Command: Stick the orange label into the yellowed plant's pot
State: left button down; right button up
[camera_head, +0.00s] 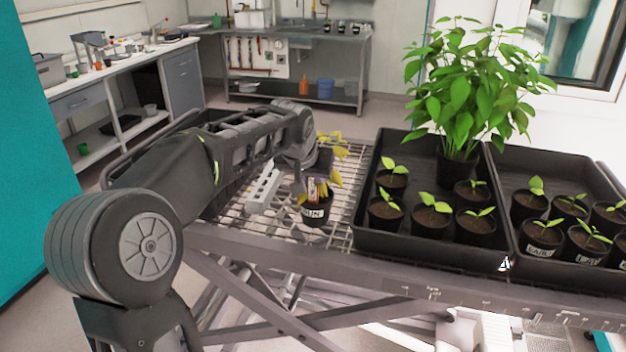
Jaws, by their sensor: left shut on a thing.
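The yellowed plant, with drooping yellow leaves (334,178), grows in a small black pot (316,214) with a white printed tag on its front. The pot stands on the wire rack. My left arm reaches in from the left, and my left gripper (315,176) is over this pot, among the leaves. It is shut on the orange label (312,189), which shows as a small orange patch just above the pot's rim. The label's lower end is hidden, so I cannot tell whether it is in the soil. My right gripper is not in view.
A pale slotted block (262,190) is left of the pot. Black trays (400,240) with several potted seedlings stand on the right; a tall leafy plant (458,95) rises behind them. More yellow leaves (330,138) show behind my wrist. Benches line the back.

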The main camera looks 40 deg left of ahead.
pick_arm(q)
jog(key=shift+f, duration=0.3)
jog(key=c, duration=1.2)
grip_release()
jog(key=shift+s+r, duration=0.15)
jog(key=shift+r, duration=0.1)
jog(key=b+v, duration=0.1)
jog(key=v, duration=0.6)
